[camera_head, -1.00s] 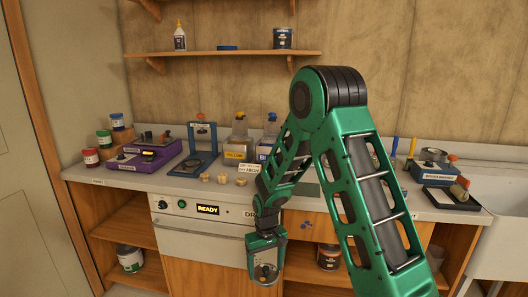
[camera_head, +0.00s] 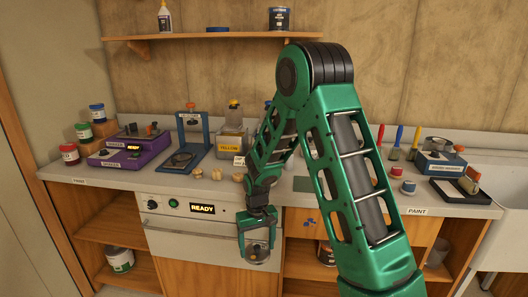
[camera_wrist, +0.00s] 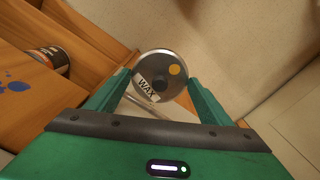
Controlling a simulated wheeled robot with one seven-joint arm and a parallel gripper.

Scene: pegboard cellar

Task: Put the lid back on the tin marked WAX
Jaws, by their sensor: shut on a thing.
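My gripper (camera_head: 257,244) hangs low in front of the cabinet, below the counter edge. It is shut on a round grey lid (camera_wrist: 159,77) with a dark knob, an orange dot and a label reading WAX. The lid also shows between the fingers in the head view (camera_head: 258,254). I cannot make out a tin marked WAX. A dark tin with an orange band (camera_wrist: 49,60) stands in the lower cabinet; it is partly hidden by my arm in the head view (camera_head: 326,254). Its label is not readable.
Another tin (camera_head: 120,260) stands in the left lower shelf, and a dark tin (camera_head: 279,18) on the wall shelf. The counter holds a purple device (camera_head: 130,150), a blue stand (camera_head: 190,140), a yellow-labelled container (camera_head: 232,140) and small paint pots (camera_head: 408,187). A sink (camera_head: 510,190) is at the right.

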